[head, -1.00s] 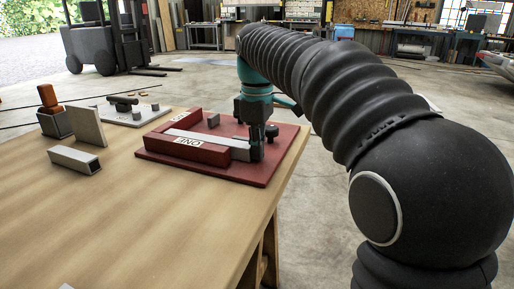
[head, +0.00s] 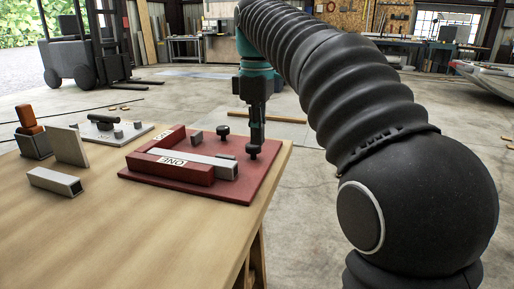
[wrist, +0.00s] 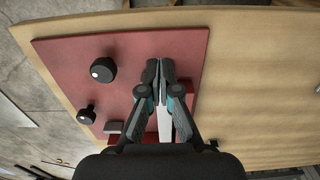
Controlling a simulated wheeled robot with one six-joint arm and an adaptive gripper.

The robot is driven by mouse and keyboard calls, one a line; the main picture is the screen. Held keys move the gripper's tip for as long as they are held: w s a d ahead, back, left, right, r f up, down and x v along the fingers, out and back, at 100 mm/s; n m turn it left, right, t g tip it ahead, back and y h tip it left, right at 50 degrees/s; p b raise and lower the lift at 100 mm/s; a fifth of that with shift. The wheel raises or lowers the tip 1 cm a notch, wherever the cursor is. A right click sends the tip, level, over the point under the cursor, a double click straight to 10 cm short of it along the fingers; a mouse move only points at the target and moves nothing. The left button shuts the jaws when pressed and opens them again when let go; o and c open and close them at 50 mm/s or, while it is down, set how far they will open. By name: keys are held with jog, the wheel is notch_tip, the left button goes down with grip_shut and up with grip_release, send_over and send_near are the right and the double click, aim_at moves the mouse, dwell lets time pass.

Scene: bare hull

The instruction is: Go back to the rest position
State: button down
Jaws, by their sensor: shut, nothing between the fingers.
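My gripper (head: 257,138) points down above the right part of the red board (head: 245,188), with its fingers closed and nothing between them. In the wrist view the closed fingertips (wrist: 161,70) are over the red board (wrist: 125,45). A grey bar (head: 208,163) lies on the board along a red block marked "ONE" (head: 180,171); part of the bar also shows below the fingers in the wrist view (wrist: 181,122). Black knobs stand on the board, one at the back (head: 223,131) and one at the right (head: 253,150), just below the gripper in the picture.
The wooden table (head: 150,220) also holds a grey square tube (head: 54,181), an upright grey plate (head: 70,146), a dark bin (head: 36,146) with an orange piece (head: 27,117), and a pale board (head: 128,134) with dark parts. The front of the table is clear.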

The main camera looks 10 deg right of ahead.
jog(key=s+d+f+m+t, duration=0.2)
jog(key=s+d+f+m, duration=0.1)
jog(key=s+f, duration=0.4)
jog(key=s+d+f+m+t, duration=0.1)
jog(key=s+d+f+m, duration=0.2)
jog(key=s+f+m, duration=0.2)
jog(key=s+d+f+m+t, duration=0.2)
jog(key=s+f+m, duration=0.3)
jog(key=s+f, duration=0.3)
jog(key=shift+s+d+f+t, duration=0.35)
jog(key=shift+s+d, duration=0.4)
jog(key=shift+s, duration=0.25)
